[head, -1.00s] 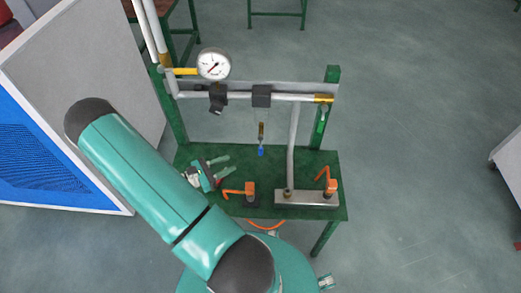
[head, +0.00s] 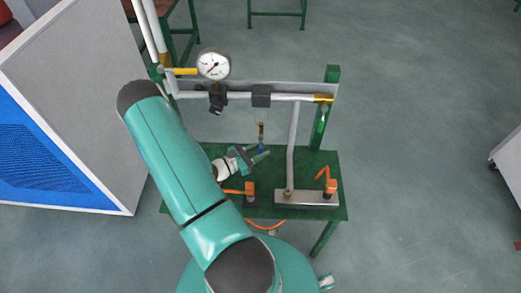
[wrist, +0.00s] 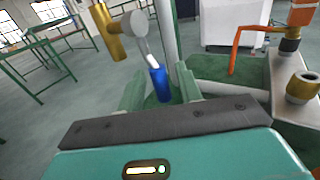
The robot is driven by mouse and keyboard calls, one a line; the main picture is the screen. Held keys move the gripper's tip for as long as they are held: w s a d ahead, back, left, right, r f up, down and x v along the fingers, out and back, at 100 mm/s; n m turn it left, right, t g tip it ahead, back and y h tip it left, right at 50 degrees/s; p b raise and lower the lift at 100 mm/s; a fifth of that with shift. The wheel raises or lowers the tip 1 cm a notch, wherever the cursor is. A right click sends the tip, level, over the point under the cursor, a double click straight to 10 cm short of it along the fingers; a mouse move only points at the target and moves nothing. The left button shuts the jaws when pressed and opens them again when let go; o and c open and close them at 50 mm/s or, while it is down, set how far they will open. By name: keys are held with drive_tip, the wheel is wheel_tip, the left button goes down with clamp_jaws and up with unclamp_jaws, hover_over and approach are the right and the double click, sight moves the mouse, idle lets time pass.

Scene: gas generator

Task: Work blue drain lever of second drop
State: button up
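The blue drain lever (wrist: 158,84) hangs below a brass valve (wrist: 108,30) in the wrist view. In the head view the brass fitting (head: 262,130) hangs under the pipe, with a little of the blue lever below it, partly hidden by my gripper. My gripper (head: 262,155) is open, its green fingers pointing right. In the wrist view its two fingers (wrist: 160,90) stand apart with the blue lever between or just beyond them. I cannot tell whether a finger touches it.
A green table (head: 325,165) carries a metal block (head: 300,198) with an orange lever (head: 331,185). Another orange lever (head: 248,188) sits left of it. A gauge (head: 213,64) and horizontal pipe (head: 290,97) are above. A grey and blue panel (head: 60,120) stands left.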

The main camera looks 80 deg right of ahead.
drive_tip(key=shift+s+d, duration=0.2)
drive_tip(key=shift+c, duration=0.2)
clamp_jaws()
